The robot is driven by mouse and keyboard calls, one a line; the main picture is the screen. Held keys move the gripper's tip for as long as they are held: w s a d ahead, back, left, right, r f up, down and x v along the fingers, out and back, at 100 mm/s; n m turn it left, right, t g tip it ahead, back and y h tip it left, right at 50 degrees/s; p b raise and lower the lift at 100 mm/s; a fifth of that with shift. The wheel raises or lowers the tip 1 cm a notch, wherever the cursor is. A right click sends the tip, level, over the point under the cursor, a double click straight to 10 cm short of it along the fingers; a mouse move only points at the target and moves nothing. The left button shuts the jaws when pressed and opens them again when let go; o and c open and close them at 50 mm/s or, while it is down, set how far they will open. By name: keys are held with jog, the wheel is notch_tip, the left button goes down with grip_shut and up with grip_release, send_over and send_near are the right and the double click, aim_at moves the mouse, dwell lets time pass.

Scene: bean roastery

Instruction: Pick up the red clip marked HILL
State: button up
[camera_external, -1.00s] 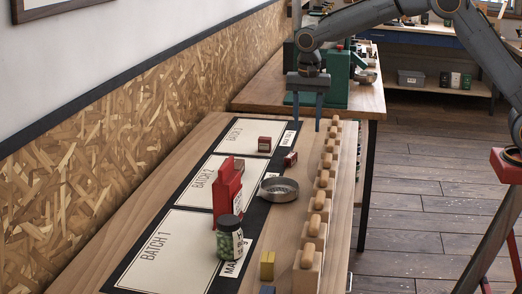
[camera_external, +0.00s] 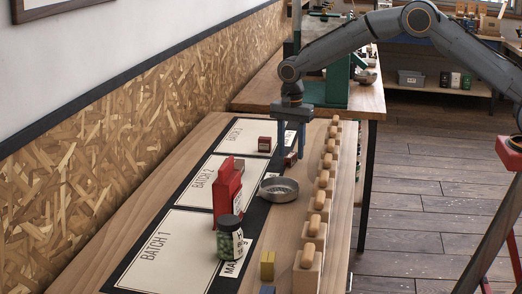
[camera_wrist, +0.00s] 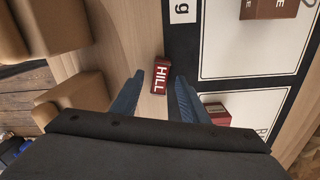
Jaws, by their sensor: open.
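The small dark red clip (camera_wrist: 160,77) with white HILL lettering lies on the table at the edge of the black mat in the wrist view. In the external view the clip (camera_external: 291,160) shows just below my gripper (camera_external: 291,149). My gripper points down and is open. In the wrist view its two blue fingers (camera_wrist: 160,80) stand on either side of the clip, with gaps visible. Whether the fingertips are down at the clip's height I cannot tell.
Wooden blocks with rounded knobs (camera_external: 314,225) line the table's right edge. A red box (camera_external: 264,144) lies on the BATCH 3 card. A tall red holder (camera_external: 227,190), a round metal dish (camera_external: 279,189) and a dark-lidded jar (camera_external: 230,238) stand nearer the camera.

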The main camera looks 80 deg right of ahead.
jog(key=shift+f, duration=0.45)
grip_shut()
